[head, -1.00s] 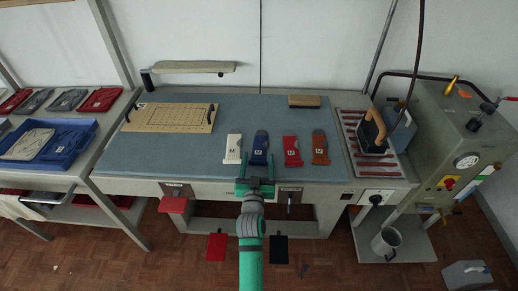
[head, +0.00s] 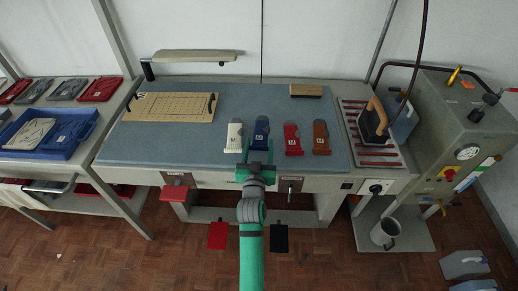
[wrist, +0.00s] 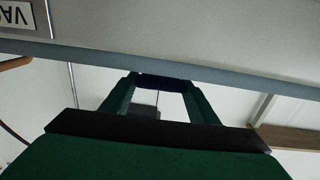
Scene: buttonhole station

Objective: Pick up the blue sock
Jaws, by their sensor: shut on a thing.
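The blue sock (head: 261,130) is a flat, dark blue shape with a small white label, near the table's front edge, between a white sock and a red one. My gripper (head: 259,152) is at its near end, shut on it. In the wrist view, a dark blue edge of the sock (wrist: 161,82) spans the gap between the green fingertips. In the head view the sock sits slightly higher than its neighbours; I cannot tell clearly whether it is clear of the table.
The white sock (head: 234,137) is close on the left. A red sock (head: 292,140) and an orange-brown sock (head: 321,138) lie to the right. A wooden board (head: 170,107), a brush (head: 306,90) and an iron (head: 374,122) are farther off on the blue-grey tabletop (head: 260,99) and its right-hand tray.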

